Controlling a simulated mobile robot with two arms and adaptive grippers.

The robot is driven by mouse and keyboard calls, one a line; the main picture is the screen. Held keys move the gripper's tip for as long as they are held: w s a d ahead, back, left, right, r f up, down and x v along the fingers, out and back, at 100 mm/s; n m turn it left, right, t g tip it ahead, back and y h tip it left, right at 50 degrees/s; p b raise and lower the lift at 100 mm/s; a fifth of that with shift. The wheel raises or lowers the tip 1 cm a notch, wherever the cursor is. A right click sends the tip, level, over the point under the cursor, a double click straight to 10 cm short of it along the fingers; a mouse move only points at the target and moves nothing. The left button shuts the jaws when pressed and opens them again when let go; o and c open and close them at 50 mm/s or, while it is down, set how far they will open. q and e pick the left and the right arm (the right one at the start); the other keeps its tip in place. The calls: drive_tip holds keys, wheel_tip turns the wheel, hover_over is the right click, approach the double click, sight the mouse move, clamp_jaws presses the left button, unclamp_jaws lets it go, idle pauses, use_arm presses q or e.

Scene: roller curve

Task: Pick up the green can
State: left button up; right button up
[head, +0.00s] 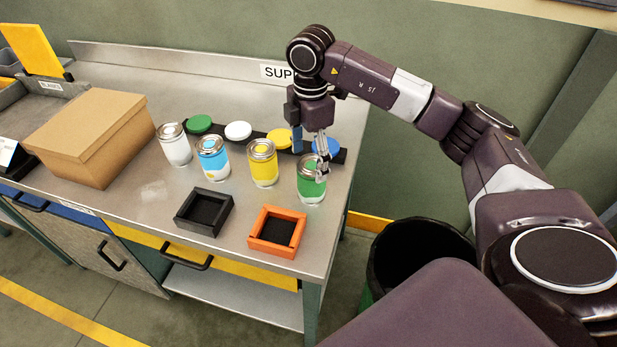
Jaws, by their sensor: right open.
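The green can (312,190) stands upright near the right end of the metal table. It has a green label and a silver top, and it is the rightmost of the cans. My right gripper (322,168) points down at the can's top, its fingers open and overlapping the upper part of the can in the picture. I cannot tell whether the fingers touch it. My left gripper is not in view.
A yellow can (263,163), a blue can (213,158) and a white can (175,145) stand to the left. Behind them is a dark strip with coloured lids (238,131). A black tray (181,220) and an orange tray (255,244) lie in front. A cardboard box (90,135) stands left.

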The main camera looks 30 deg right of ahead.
drive_tip(key=shift+s+d+f, duration=0.1)
drive_tip(key=shift+d+f, duration=0.1)
drive_tip(key=shift+d, duration=0.1)
drive_tip(key=shift+f+p, duration=0.5)
drive_tip(key=shift+f, duration=0.4)
wheel_tip(320, 180, down, 4)
drive_tip(key=shift+s+f+p, duration=0.15)
drive_tip(key=shift+p, duration=0.95)
drive_tip(key=shift+f, duration=0.55)
drive_tip(key=c, duration=1.2)
drive_tip(key=shift+c, duration=0.6)
drive_tip(key=shift+r, duration=0.15)
